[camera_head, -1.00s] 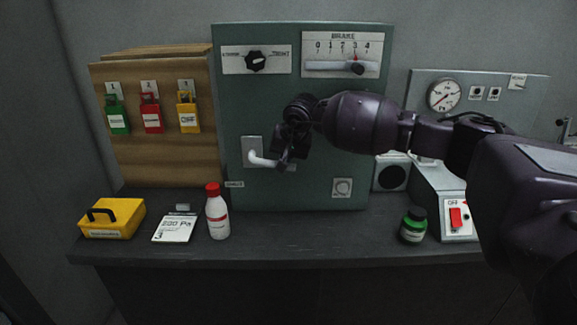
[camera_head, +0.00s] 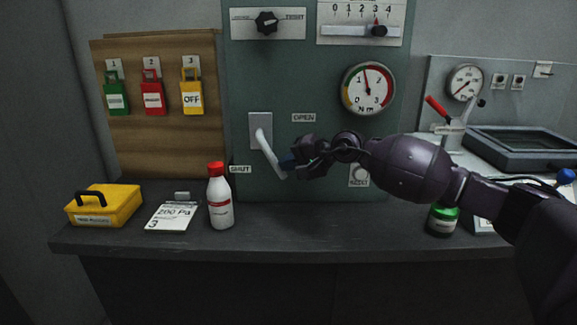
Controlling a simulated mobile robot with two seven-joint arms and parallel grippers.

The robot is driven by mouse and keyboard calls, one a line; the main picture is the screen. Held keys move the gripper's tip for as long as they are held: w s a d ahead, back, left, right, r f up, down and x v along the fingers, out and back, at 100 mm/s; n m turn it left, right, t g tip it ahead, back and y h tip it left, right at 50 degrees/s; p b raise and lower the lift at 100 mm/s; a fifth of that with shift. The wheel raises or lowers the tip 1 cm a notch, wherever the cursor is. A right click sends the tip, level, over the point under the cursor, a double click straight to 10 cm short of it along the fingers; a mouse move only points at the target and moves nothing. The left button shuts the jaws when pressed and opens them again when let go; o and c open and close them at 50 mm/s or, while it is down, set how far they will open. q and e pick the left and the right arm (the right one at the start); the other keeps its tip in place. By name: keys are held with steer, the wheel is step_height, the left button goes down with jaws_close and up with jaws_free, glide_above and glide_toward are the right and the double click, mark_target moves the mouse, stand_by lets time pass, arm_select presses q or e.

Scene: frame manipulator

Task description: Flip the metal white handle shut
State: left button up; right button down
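The white metal handle (camera_head: 266,148) sits on a light plate (camera_head: 254,124) on the green panel. It slants down and to the right from its pivot, between the OPEN label (camera_head: 304,117) at upper right and the SHUT label (camera_head: 240,169) at lower left. My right gripper (camera_head: 289,163) is at the handle's lower free end, on its right side. The fingers look touching or very close to it. They are small and dark, so I cannot tell whether they are shut on it. My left gripper is not in view.
A white bottle with a red cap (camera_head: 220,200) stands on the counter below the handle. A yellow box (camera_head: 104,205) and a clipboard (camera_head: 172,216) lie further left. A green-capped jar (camera_head: 442,220) stands under my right arm. A round gauge (camera_head: 368,89) is above it.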

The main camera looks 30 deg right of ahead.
mark_target(279, 173)
steer(key=f, duration=0.1)
steer(key=f+y+b, duration=0.1)
steer(key=a+f+t+b, duration=0.1)
steer(key=shift+w+m, duration=0.3)
steer(key=shift+w, duration=0.1)
steer(key=shift+w+a+f+t+y+b, duration=0.15)
steer(key=shift+a+t+y+b, duration=0.2)
steer(key=shift+b, duration=0.2)
steer(key=shift+w+a+f+t+y+b, duration=0.15)
steer(key=shift+t+y+b, duration=0.1)
steer(key=shift+b, duration=0.2)
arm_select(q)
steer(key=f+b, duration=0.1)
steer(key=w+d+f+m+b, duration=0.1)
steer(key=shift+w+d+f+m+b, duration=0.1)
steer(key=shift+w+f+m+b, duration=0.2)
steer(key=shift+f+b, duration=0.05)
arm_select(e)
steer(key=shift+w+a+r+m+t+y, duration=0.35)
steer(key=shift+a+r+m+t+y, duration=0.3)
steer(key=shift+t, duration=0.25)
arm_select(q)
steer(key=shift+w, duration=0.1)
arm_select(e)
steer(key=shift+r, duration=0.1)
